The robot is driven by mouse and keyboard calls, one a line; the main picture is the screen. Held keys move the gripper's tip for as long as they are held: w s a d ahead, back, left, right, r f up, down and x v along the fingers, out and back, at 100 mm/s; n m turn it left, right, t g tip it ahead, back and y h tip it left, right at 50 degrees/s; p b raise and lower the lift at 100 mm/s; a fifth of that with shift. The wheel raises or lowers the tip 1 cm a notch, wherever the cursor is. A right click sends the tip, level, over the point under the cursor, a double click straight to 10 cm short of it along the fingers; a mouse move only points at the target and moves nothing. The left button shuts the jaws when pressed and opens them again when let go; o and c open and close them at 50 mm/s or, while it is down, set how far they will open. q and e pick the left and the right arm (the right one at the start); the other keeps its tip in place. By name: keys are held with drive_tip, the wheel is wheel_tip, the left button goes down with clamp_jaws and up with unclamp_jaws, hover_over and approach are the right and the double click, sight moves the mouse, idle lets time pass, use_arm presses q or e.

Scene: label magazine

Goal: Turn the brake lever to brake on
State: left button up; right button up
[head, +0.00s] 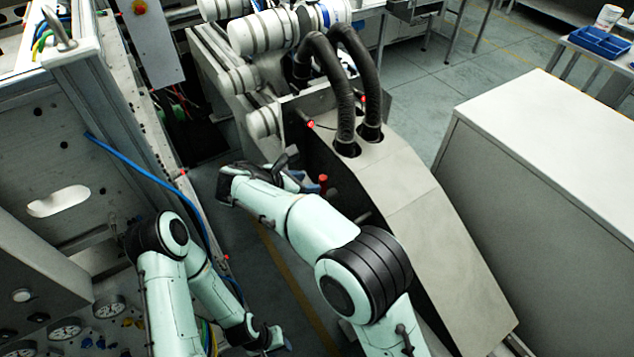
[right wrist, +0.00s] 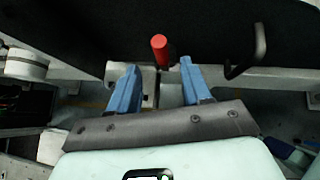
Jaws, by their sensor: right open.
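The brake lever's red grip (right wrist: 159,50) shows near the centre of the right wrist view, on a stem in front of a dark panel. In the head view the red grip (head: 323,184) stands beside the grey sloped housing, near my right gripper (head: 308,185). In the right wrist view my right gripper (right wrist: 159,66) is open, its blue fingers apart and empty. The red grip appears between and slightly beyond the fingertips, with no contact visible. My left gripper (head: 282,345) is low in the head view, away from the lever; its jaws are too small to read.
The grey housing (head: 400,200) with two black hoses (head: 342,90) stands right of the lever. A black bar handle (right wrist: 254,52) is right of the grip in the wrist view. A large pale cabinet (head: 560,150) stands farther right. White rollers (head: 265,32) are at the top.

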drive_tip(key=v, duration=0.5)
drive_tip(key=shift+a+r, duration=0.1)
idle(0.4)
